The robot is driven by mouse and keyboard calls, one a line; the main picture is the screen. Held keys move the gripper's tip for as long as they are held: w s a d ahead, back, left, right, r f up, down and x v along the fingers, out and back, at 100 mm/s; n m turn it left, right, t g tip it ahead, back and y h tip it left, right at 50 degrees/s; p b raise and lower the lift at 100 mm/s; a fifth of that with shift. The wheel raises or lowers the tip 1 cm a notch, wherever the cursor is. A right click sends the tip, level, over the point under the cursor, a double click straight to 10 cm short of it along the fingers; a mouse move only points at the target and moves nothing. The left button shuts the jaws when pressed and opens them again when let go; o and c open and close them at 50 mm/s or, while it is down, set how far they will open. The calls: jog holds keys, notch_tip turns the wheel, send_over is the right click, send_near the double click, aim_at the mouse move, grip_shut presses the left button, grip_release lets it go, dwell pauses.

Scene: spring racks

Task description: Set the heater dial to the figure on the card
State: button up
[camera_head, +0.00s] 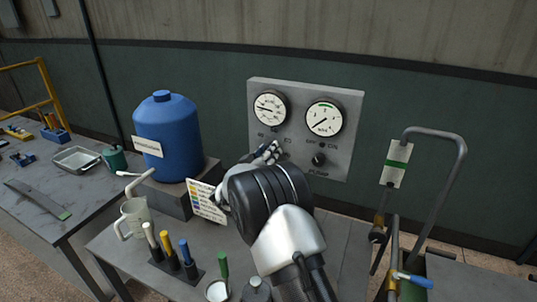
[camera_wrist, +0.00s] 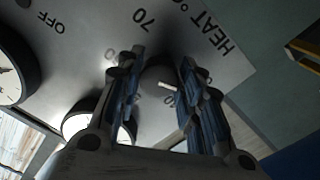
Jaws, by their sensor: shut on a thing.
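The grey control panel (camera_head: 345,160) stands against the wall, with two round gauges above its dials. My gripper (camera_head: 270,151) is at the panel's lower left and hides the heater dial in the head view. In the wrist view my gripper (camera_wrist: 160,85) is shut on the dark heater dial (camera_wrist: 157,75), one finger on each side. The dial bears a white pointer mark. The panel shows "HEAT °C", a 70 and a partly covered 60. A card with coloured rows (camera_head: 206,202) stands on the bench; its figures are too small to read.
The pump dial (camera_head: 318,159) is right of my gripper. A blue drum (camera_head: 167,135) stands left of the panel. A jug (camera_head: 136,217) and a rack of coloured-handled tools (camera_head: 175,265) are at the front left. A green-banded tag (camera_head: 396,165) hangs by the bent pipe (camera_head: 455,175).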

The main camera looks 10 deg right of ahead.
jog(key=n+b, duration=0.3)
jog(key=n, duration=0.6)
jog(key=n+b, duration=0.3)
jog(key=n, duration=0.6)
jog(key=n+b, duration=0.3)
jog(key=n, duration=0.5)
jog(key=shift+r+n+t, duration=0.25)
jog(key=shift+n+t, duration=0.05)
jog(key=shift+n, duration=0.1)
dwell(1.4)
jog(key=shift+m, duration=0.3)
dwell(0.3)
jog(key=o, duration=1.1)
jog(key=shift+c, duration=0.2)
